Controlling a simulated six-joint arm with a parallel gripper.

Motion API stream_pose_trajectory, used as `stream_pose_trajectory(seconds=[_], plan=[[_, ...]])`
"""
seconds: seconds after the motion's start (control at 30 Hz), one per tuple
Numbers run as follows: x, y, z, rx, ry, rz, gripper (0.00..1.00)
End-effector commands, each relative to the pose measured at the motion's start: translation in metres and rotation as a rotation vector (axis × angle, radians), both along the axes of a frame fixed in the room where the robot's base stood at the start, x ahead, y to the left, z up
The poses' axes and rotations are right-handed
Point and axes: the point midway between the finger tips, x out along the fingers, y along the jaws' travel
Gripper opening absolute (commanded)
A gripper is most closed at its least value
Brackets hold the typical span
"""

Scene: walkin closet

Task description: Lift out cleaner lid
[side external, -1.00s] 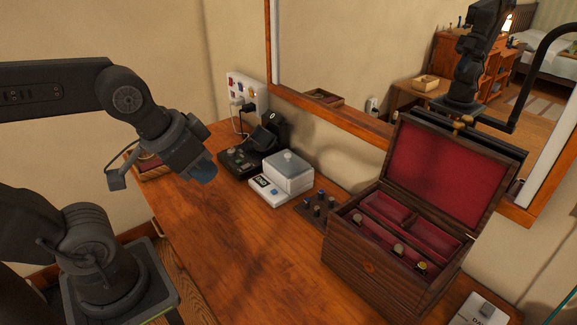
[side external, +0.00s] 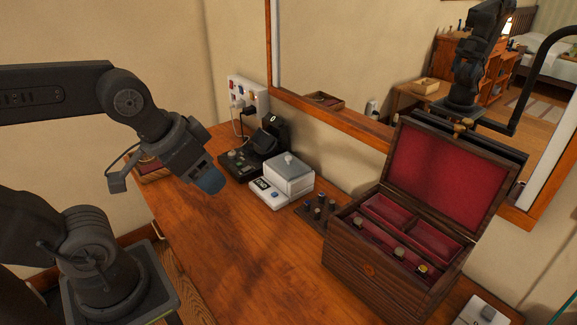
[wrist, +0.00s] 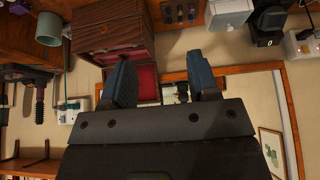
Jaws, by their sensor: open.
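The cleaner (side external: 268,193) is a small white box with a display on its front, standing on the wooden dresser top near the wall. The white cleaner also shows at the top of the wrist view (wrist: 230,14). My gripper (side external: 209,182) is in the air to the left of the cleaner, apart from it. In the wrist view its two blue-grey fingers (wrist: 163,82) are spread, with nothing between them.
A black device (side external: 245,163) stands left of the cleaner. A rack of small knobbed pieces (side external: 318,212) stands to its right. An open wooden jewellery box (side external: 355,271) with red lining is further right. A mirror (side external: 350,60) rises behind. The dresser top (side external: 240,255) in front is clear.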

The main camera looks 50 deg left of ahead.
Motion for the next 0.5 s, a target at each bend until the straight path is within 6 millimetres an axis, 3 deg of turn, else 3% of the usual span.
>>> stream_pose_trajectory(seconds=[0.27, 0.37, 0.5], plan=[[0.008, 0.003, 0.003, -0.001, 0.005, 0.021, 0.54], [0.030, 0.010, 0.009, -0.003, 0.019, 0.073, 0.54], [0.081, 0.029, 0.017, -0.009, 0.041, 0.193, 0.54]])
